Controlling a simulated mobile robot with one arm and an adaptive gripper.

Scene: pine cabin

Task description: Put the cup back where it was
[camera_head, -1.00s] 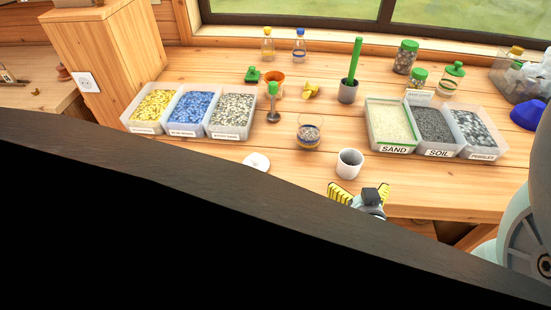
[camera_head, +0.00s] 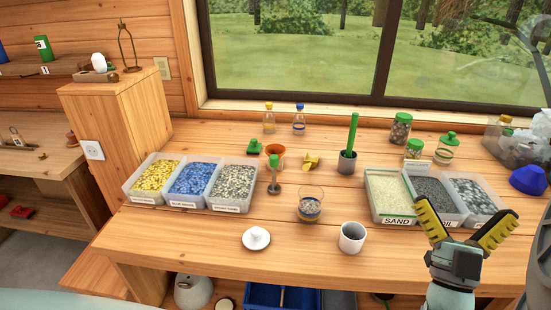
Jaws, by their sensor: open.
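A white cup (camera_head: 352,238) stands upright near the front edge of the wooden table (camera_head: 190,240). A glass (camera_head: 311,205) with layered fill stands behind and left of the cup. A small white lid-like piece with a knob (camera_head: 256,238) lies to the left of the cup.
Bins of yellow, blue and grey gravel (camera_head: 233,186) stand at left. The sand bin (camera_head: 389,195) and others stand at right. A grey pot with a green-handled tool (camera_head: 348,160), a funnel-like orange pot (camera_head: 275,155) and bottles stand behind. Bare wood lies around the cup.

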